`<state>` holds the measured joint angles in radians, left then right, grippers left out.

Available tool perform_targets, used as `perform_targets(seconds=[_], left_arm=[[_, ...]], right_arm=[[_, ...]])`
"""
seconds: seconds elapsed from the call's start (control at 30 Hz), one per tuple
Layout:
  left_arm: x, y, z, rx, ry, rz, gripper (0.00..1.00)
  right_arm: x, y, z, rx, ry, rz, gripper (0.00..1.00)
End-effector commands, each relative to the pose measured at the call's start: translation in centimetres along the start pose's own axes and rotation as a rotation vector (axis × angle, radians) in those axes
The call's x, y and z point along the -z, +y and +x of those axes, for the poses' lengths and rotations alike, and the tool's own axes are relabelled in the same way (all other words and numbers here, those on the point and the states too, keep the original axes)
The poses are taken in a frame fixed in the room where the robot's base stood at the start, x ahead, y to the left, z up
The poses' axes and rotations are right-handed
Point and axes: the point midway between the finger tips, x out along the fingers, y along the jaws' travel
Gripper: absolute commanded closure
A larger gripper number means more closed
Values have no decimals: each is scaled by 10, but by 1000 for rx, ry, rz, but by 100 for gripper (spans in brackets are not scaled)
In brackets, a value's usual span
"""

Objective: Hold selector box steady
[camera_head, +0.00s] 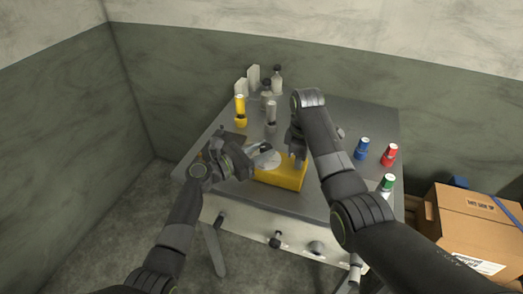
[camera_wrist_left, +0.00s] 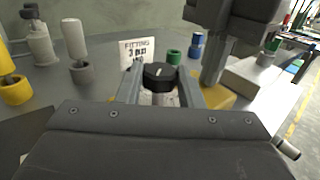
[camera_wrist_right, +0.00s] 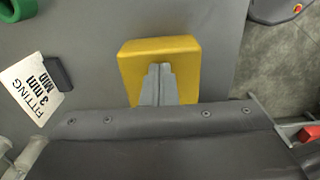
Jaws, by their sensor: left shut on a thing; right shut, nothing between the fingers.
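The yellow box (camera_head: 282,176) sits on the grey table, partly hidden by my right arm; its top also shows in the right wrist view (camera_wrist_right: 185,58). My right gripper (camera_head: 298,158) is shut and empty, its fingertips (camera_wrist_right: 160,68) over the box top, seemingly pressing on it. My left gripper (camera_head: 258,152) is beside the box. In the left wrist view its fingers (camera_wrist_left: 160,88) are shut around a black knob (camera_wrist_left: 158,72) with a white mark. What the knob sits on is mostly hidden.
A white "FITTING 3 min MID" card (camera_wrist_right: 32,90) stands near the knob. Yellow (camera_head: 240,108) and grey bottles stand behind on the left. Blue (camera_head: 361,148), red (camera_head: 389,154) and green-capped (camera_head: 386,184) containers stand at right. A cardboard box (camera_head: 470,228) is beside the table.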

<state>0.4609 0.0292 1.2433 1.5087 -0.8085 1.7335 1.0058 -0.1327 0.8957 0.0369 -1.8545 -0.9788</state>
Motion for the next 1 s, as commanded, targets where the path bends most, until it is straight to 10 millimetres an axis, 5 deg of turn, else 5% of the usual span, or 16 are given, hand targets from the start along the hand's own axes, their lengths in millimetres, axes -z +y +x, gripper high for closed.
perform_targets(seconds=[0.6,1.0], left_arm=[[4,-9,3,-361,4,-8,89],[3,-9,2,-410,3,-7,89]], right_arm=[[-1,-2,7,10,-1,2,100],[0,-3,7,10,-1,2,100]])
